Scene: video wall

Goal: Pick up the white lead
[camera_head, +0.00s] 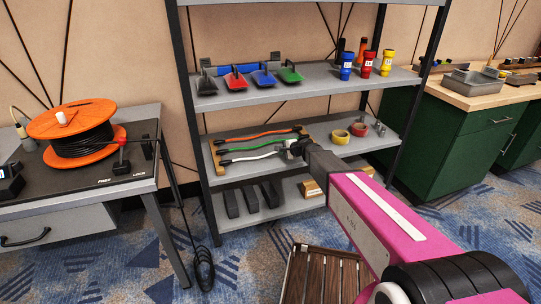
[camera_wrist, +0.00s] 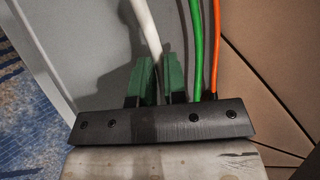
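The white lead (camera_head: 252,154) lies along the front of the middle shelf, in front of the green lead (camera_head: 255,145) and the orange lead (camera_head: 258,134). My gripper (camera_head: 291,149) is at its right end. In the wrist view, the white lead (camera_wrist: 143,25) runs down between the two green-padded fingers of my gripper (camera_wrist: 158,68). The fingers sit close together, one on each side of it, and appear shut on it. The green lead (camera_wrist: 197,45) and the orange lead (camera_wrist: 217,40) pass to the right, outside the fingers. The grasped part is mostly hidden.
Yellow and red tape rolls (camera_head: 350,133) stand on the same shelf (camera_head: 320,168), right of my gripper. Dark bars (camera_head: 250,198) lie below. A table with an orange cable reel (camera_head: 75,125) stands left.

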